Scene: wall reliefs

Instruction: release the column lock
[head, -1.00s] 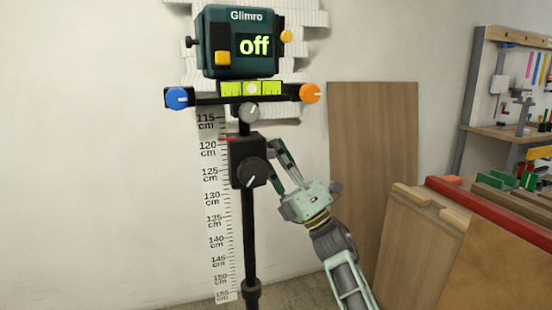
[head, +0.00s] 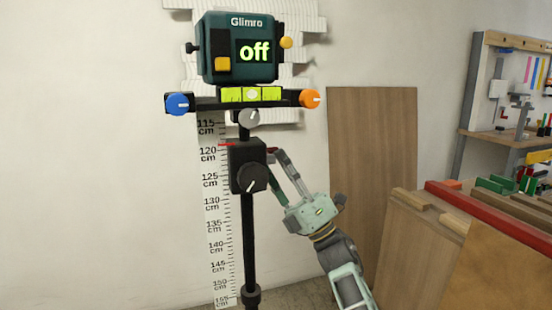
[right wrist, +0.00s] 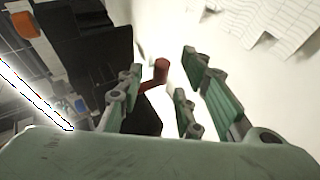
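A black column (head: 249,240) stands before the wall with a black clamp block (head: 247,153) on it. The block has a round black knob (head: 252,178) with a white line on its front. A small dark red lever (head: 272,153) sticks out at the block's right side; it shows as a red peg in the right wrist view (right wrist: 155,75). Which of these is the column lock is not labelled. My right gripper (head: 281,156) is open, its fingertips close to the lever. In the wrist view the lever lies between the spread fingers; contact cannot be told. My left gripper is out of view.
A dark green Glimro box (head: 240,50) reading "off" tops the column, above a bar with a blue knob (head: 177,104) and an orange knob (head: 310,98). A scale (head: 212,215) hangs behind; the red pointer is near 120 cm. Boards (head: 370,170) stand right.

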